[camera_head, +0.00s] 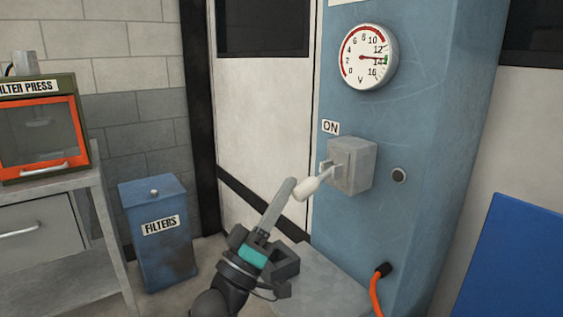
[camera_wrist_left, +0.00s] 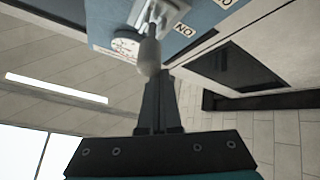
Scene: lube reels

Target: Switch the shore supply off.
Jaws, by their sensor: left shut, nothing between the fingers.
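The shore supply switch is a grey box (camera_head: 352,166) on the blue cabinet, under an "ON" label (camera_head: 330,127). Its lever (camera_head: 307,187), with a pale rounded grip, sticks out to the left and slightly down. My left gripper (camera_head: 289,186) is shut and empty, its fingertips just left of the grip's end. In the left wrist view the lever grip (camera_wrist_left: 149,56) lies right at the tips of my shut fingers (camera_wrist_left: 160,76); I cannot tell whether they touch. A round voltmeter (camera_head: 369,57) above has its needle near 14. My right gripper is not in view.
The blue cabinet (camera_head: 425,110) carries a round black button (camera_head: 399,175) and an orange cable (camera_head: 376,288). A blue "FILTERS" bin (camera_head: 160,255) and a bench with a filter press (camera_head: 40,135) stand at the left. A blue panel (camera_head: 520,260) is at the lower right.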

